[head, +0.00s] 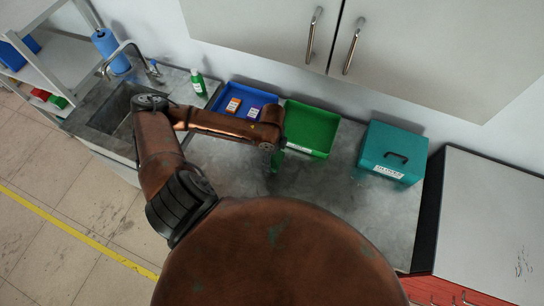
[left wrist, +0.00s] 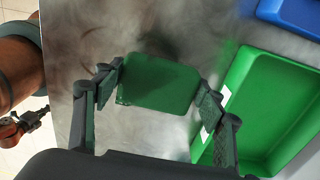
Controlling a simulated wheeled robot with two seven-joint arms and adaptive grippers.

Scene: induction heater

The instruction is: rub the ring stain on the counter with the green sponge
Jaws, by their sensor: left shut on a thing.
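The green sponge (left wrist: 158,84) is a flat, rounded green block between the fingers of my left gripper (left wrist: 158,92) in the left wrist view. The gripper is shut on it, one finger at each side. In the head view the left gripper (head: 277,148) is over the counter (head: 325,192), just in front of the green tray, and a small green part of the sponge (head: 275,164) shows below it. I cannot tell whether the sponge touches the counter. The counter is mottled grey; I cannot make out a clear ring stain.
A green tray (head: 326,153) and a blue tray (head: 222,102) with small boxes stand at the back. A teal case (head: 411,135) stands right. A green bottle (head: 198,82) and sink (head: 112,108) are left. The counter before the teal case is clear.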

